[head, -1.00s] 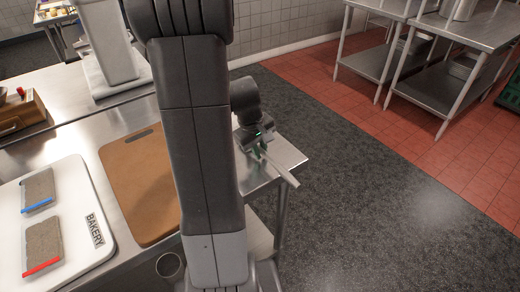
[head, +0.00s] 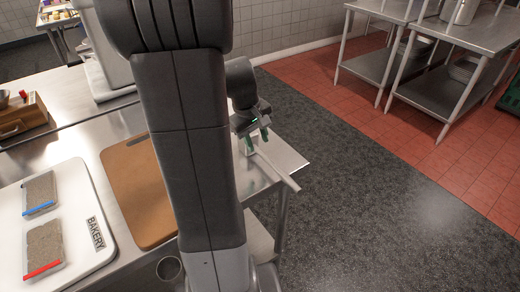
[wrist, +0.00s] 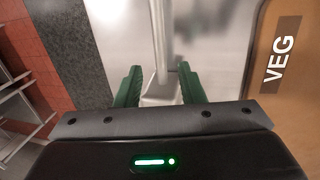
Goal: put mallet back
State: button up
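A pale metal mallet (head: 280,172) lies at the corner of the steel table, its bar reaching toward the right edge. In the wrist view its handle (wrist: 162,38) runs up the picture, and a wider block at its near end shows between my fingers. My gripper (head: 257,139) is just above the mallet's near end. Its green fingers (wrist: 160,80) are spread, one on each side of the mallet, with gaps visible. My gripper's body hides part of the near end.
A brown cutting board (head: 138,190) marked VEG lies beside the mallet. A white BAKERY board (head: 85,245) holds two grey blocks, blue-edged and red-edged. A wooden box (head: 22,116) stands at the left. Open floor (head: 390,200) lies right of the table.

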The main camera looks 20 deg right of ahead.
aim_at(261, 152)
jog(key=v, duration=0.5)
jog(key=shift+r, duration=0.3)
jog(key=x, duration=1.2)
jog(key=shift+w, duration=0.1)
jog(key=shift+r, duration=1)
jog(key=shift+f, duration=0.1)
